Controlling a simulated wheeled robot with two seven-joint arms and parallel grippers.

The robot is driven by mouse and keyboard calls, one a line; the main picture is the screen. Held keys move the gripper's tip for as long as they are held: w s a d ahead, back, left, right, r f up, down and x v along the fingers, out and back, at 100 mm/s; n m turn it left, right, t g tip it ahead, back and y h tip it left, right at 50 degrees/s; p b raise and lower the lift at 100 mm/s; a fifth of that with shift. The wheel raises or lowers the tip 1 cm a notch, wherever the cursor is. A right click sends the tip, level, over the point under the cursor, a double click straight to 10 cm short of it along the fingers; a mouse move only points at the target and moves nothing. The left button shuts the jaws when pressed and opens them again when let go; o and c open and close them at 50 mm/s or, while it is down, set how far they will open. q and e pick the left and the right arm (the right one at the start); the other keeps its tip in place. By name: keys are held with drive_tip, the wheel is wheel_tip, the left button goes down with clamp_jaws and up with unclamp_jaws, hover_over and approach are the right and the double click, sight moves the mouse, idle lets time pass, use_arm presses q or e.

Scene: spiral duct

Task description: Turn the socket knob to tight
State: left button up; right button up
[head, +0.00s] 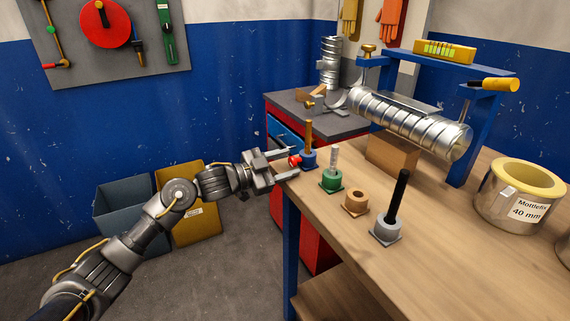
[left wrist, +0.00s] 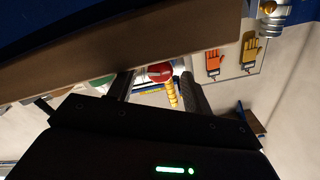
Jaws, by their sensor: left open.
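A blue socket (head: 309,159) stands at the near left corner of the workbench with a brass-coloured rod (head: 309,132) upright in it. A red knob (head: 295,161) sticks out from its left side. My left gripper (head: 292,163) is open at the bench edge, its two fingers on either side of the red knob. In the left wrist view the red knob (left wrist: 160,72) shows between the fingertips, with the yellow twisted rod (left wrist: 172,95) beside it. I cannot tell whether a finger touches the knob. My right gripper is not in view.
A green socket (head: 331,180) with a clear rod, an empty tan socket (head: 355,200) and a grey socket (head: 387,231) with a black rod stand in a row. A spiral duct (head: 400,118) lies behind them. A Mottlefix can (head: 505,196) stands at right.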

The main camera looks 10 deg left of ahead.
use_arm(q)
drive_tip(key=v, duration=1)
drive_tip(key=shift+s+a, duration=0.2)
drive_tip(key=shift+a, duration=0.15)
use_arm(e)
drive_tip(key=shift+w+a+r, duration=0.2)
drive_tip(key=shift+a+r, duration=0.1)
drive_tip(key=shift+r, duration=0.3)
